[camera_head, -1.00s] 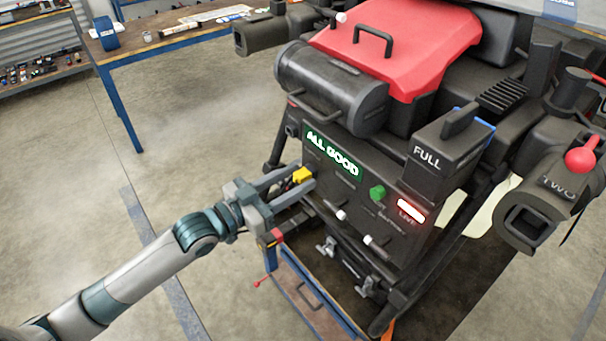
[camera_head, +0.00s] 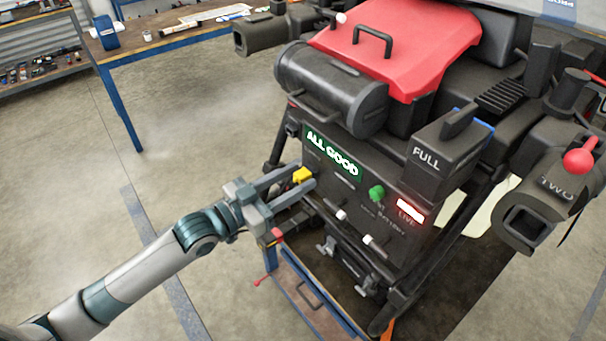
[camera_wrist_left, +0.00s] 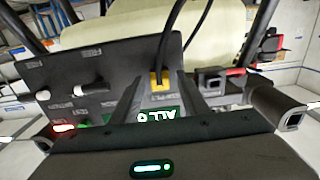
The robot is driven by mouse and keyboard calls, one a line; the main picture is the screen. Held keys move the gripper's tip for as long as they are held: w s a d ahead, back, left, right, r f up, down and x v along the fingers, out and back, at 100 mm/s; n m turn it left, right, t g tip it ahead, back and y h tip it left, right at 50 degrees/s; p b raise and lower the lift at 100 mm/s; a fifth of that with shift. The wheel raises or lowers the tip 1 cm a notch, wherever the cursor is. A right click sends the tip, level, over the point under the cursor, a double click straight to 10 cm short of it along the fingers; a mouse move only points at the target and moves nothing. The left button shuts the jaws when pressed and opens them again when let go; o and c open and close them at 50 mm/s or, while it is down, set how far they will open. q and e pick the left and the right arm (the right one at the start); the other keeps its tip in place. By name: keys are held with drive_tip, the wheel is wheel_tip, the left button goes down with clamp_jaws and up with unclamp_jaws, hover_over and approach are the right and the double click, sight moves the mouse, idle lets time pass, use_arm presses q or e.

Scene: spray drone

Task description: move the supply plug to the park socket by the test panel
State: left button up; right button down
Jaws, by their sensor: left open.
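A yellow plug (camera_head: 302,175) sits at the left end of the drone's dark front panel (camera_head: 345,195), under the green "ALL GOOD" display (camera_head: 333,154). My left gripper (camera_head: 306,179) is open, with its two fingers reaching to the panel around the plug. In the left wrist view the yellow plug (camera_wrist_left: 157,80) shows between the grey fingers, with a black cable rising from it. I cannot tell if the fingers touch it. I cannot make out which opening is the park socket. My right gripper is not in view.
A green knob (camera_head: 377,193), a lit "LIVE" sign (camera_head: 410,211) and white-tipped levers (camera_head: 341,214) stand out from the panel. A "FULL" pack (camera_head: 448,155) is at its right. Below is a blue-framed stand (camera_head: 310,290). Floor at the left is clear.

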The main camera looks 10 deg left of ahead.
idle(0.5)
use_arm(q)
drive_tip(key=shift+c, duration=0.3)
clamp_jaws()
drive_tip(key=shift+s, duration=0.1)
drive_tip(key=shift+p+v, duration=0.4)
drive_tip(key=shift+v, duration=0.5)
drive_tip(key=shift+p+v, duration=0.3)
drive_tip(key=shift+v, duration=1.75)
